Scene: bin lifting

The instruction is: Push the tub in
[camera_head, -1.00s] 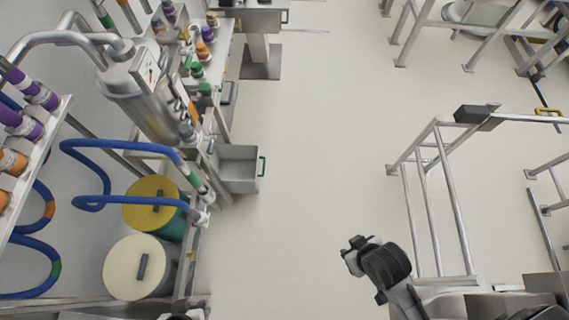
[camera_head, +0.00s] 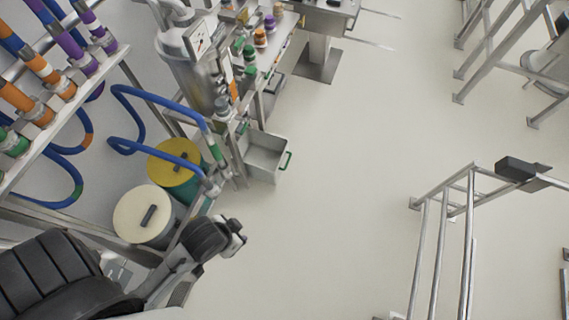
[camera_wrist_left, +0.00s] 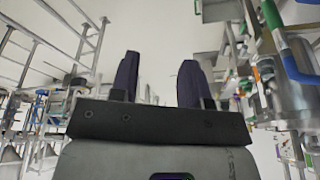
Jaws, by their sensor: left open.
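The tub (camera_head: 267,158) is a grey open-topped box with a green handle (camera_head: 286,160) on its right side. In the head view it stands on the floor beside the shelf rack, part of it outside the rack's edge. It looks empty. My left gripper (camera_head: 238,236) is in front of the tub, lower in the picture and apart from it. In the left wrist view its two dark fingers (camera_wrist_left: 158,82) are spread with nothing between them. My right gripper is not in view.
A yellow-lidded drum (camera_head: 172,165) and a cream-lidded drum (camera_head: 146,214) stand left of the tub. Blue hoses (camera_head: 128,118) and a steel tank (camera_head: 190,70) are above them. A metal rail frame (camera_head: 440,240) stands at right. The floor (camera_head: 350,160) between is clear.

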